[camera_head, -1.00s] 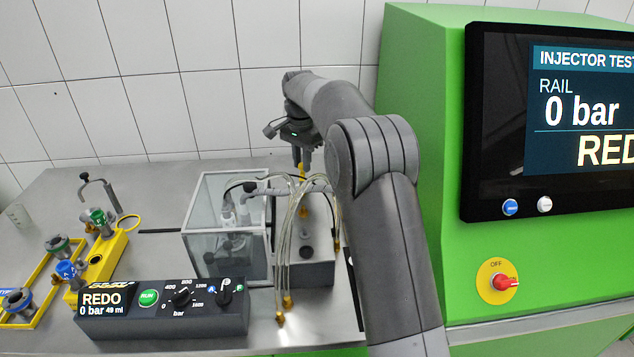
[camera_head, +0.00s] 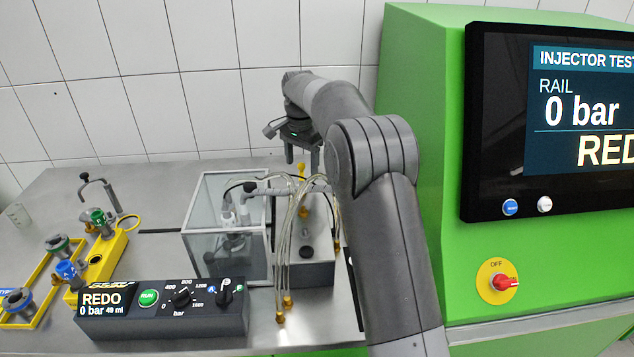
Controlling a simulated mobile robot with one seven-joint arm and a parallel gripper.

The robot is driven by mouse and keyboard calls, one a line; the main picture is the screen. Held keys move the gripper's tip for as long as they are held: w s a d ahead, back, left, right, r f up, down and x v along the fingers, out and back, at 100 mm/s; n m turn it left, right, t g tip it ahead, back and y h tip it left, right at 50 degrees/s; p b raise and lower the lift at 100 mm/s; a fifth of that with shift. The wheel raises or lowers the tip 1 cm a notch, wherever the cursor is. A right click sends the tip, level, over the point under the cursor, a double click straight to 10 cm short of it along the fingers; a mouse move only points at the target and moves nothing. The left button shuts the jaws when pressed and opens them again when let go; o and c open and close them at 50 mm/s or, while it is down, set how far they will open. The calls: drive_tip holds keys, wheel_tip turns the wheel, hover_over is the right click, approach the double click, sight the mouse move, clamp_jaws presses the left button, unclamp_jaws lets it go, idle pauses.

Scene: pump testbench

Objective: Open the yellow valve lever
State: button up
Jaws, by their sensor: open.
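The yellow valve lever (camera_head: 302,172) stands upright on the pipe above the grey block, behind the thin clear hoses. My gripper (camera_head: 302,158) points down over it, with its two fingers apart, one on either side of the lever's top in the picture. I cannot tell whether the fingers touch the lever. The lower part of the lever and the valve body are partly hidden by the hoses.
A glass tank (camera_head: 225,262) stands left of the grey block (camera_head: 306,274). The control box (camera_head: 165,312) reads REDO. Yellow holders (camera_head: 110,250) with fittings stand at left. The green bench cabinet (camera_head: 425,75) rises close to the right of my arm.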

drive_tip(key=shift+r, duration=2.95)
drive_tip(key=shift+r, duration=0.1)
